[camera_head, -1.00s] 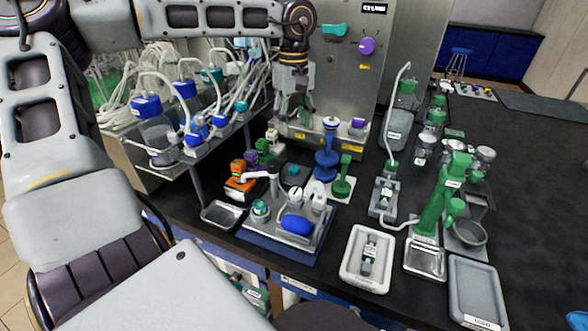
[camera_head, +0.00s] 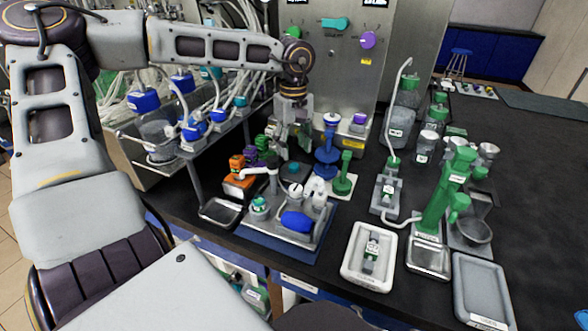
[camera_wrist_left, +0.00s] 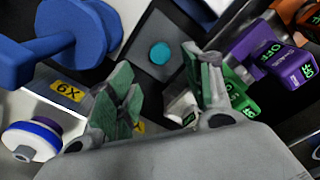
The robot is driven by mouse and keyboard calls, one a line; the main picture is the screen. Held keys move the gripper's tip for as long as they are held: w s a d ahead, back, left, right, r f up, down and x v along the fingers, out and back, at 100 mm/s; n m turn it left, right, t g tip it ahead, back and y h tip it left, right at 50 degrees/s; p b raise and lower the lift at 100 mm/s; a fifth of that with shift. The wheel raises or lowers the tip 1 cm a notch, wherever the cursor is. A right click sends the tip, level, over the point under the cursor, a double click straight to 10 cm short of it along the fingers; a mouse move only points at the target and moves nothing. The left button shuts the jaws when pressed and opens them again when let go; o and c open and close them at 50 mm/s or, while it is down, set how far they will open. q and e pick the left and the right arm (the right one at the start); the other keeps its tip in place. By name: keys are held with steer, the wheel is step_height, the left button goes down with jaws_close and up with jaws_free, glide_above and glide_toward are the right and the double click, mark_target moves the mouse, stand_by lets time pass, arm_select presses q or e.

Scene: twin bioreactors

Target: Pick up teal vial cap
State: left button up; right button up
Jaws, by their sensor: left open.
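The teal vial cap (camera_wrist_left: 159,53) is a round teal disc on a dark grey square plate (camera_wrist_left: 150,30) in the left wrist view. In the head view it is a small teal spot (camera_head: 294,167) below my left gripper. My left gripper (camera_head: 290,150) is open and empty, with its fingers pointing down above the bench. In the left wrist view its green-grey fingertips (camera_wrist_left: 165,82) stand apart, with the cap beyond and between them. The fingers do not touch it. My right gripper is not in view.
A blue stand (camera_head: 327,155) and a green stand (camera_head: 343,180) are close to the right. Orange (camera_head: 237,165) and purple blocks (camera_wrist_left: 255,50) are on the other side. A blue tray (camera_head: 290,250) with a white-armed device is in front. The steel cabinet (camera_head: 335,70) rises behind.

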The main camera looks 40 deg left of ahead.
mark_target(294, 165)
arm_select(q)
steer(key=shift+f, duration=0.15)
steer(key=shift+d+f, duration=0.1)
steer(key=shift+f, duration=0.45)
steer(key=f, duration=0.1)
steer(key=f+b, duration=0.1)
steer(key=f, duration=0.1)
steer(key=shift+s+d+f, duration=0.1)
steer(key=shift+s+f, duration=0.1)
steer(key=shift+f, duration=0.35)
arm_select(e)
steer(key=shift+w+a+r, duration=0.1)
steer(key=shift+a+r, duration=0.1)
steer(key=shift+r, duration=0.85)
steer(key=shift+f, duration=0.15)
arm_select(q)
steer(key=c, duration=0.8)
